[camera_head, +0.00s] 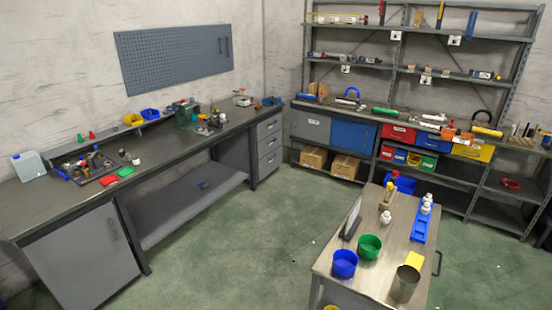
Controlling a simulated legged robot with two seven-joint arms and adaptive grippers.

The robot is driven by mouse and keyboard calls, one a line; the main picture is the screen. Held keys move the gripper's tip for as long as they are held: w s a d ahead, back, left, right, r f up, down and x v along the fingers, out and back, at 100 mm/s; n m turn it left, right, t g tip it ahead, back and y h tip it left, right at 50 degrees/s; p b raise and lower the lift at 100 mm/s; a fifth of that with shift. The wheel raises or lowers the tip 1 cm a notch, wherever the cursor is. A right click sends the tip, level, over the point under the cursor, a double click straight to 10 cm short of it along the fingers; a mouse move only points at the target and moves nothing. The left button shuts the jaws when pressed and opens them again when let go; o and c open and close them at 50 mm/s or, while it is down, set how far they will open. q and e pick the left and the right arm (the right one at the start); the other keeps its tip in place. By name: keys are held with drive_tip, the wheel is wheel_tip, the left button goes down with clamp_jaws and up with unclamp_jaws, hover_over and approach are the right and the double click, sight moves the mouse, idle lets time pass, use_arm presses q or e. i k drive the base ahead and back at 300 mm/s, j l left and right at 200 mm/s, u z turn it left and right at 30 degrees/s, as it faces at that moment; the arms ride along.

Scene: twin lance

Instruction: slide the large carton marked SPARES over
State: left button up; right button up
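Two brown cardboard cartons sit side by side on the low shelf at the back, below the grey and blue cabinets. The left carton (313,157) is close to the shelf's left end. The right carton (345,167) is just beside it. Any lettering on them is too small to read, so I cannot tell whether either is marked SPARES. A smaller brown box (312,88) stands on the worktop above. Neither of my grippers is in view.
A metal-topped table (338,268) with a blue bin (345,263), a green bin (369,246) and a grey cup (404,284) stands in the right foreground. A long workbench (140,170) runs along the left wall. Green floor (235,245) between them is clear.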

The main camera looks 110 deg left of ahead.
sight(343, 167)
drive_tip(key=u, duration=3.25)
drive_tip(key=i+j+u, duration=0.35)
drive_tip(key=u, duration=0.15)
drive_tip(key=i+j+u, duration=0.25)
drive_tip(key=i+u, duration=0.25)
drive_tip(key=i+j+u, duration=0.1)
drive_tip(key=i+u, duration=0.35)
drive_tip(key=i+j+z, duration=0.2)
drive_tip(key=i, duration=0.5)
drive_tip(key=i+l+z, duration=0.15)
drive_tip(key=i+z, duration=0.15)
drive_tip(key=z, duration=0.2)
drive_tip(key=i+z, duration=0.3)
drive_tip(key=z, duration=0.15)
drive_tip(key=i+z, duration=0.35)
drive_tip(key=z, duration=0.15)
drive_tip(key=i+l+z, duration=0.15)
drive_tip(key=i+z, duration=0.15)
drive_tip(key=i, duration=0.55)
drive_tip(key=i+z, duration=0.3)
drive_tip(key=i, duration=0.5)
drive_tip(key=i+u, duration=0.3)
drive_tip(key=i, duration=0.2)
drive_tip(key=i+u, duration=0.25)
drive_tip(key=i, duration=0.25)
drive_tip(key=i+l+u, duration=0.1)
drive_tip(key=i+u, duration=0.2)
drive_tip(key=i, duration=0.15)
drive_tip(key=i+l+u, duration=0.3)
drive_tip(key=i, duration=0.15)
